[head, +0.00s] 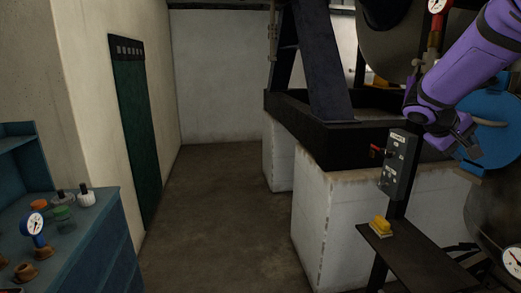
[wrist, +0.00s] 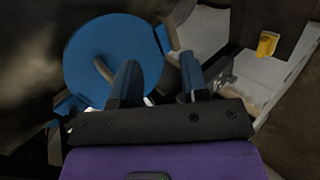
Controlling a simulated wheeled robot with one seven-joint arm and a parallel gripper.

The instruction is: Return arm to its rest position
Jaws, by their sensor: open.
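My purple arm (head: 470,62) reaches in from the upper right of the head view, bent in front of the large machine. My gripper (head: 468,142) is at its end, beside a blue round cover (head: 497,118). In the wrist view, the two dark fingers of my gripper (wrist: 158,72) stand apart with nothing between them. The blue round cover (wrist: 88,62) lies beyond and to the left of them there. I cannot tell from these frames whether the fingers touch anything.
A control box (head: 399,165) on a post and a dark shelf (head: 425,262) with a yellow object (head: 380,227) stand near my arm. A pressure gauge (head: 512,262) is at lower right. A blue cabinet (head: 100,240) with small parts stands left. The middle floor (head: 225,200) is clear.

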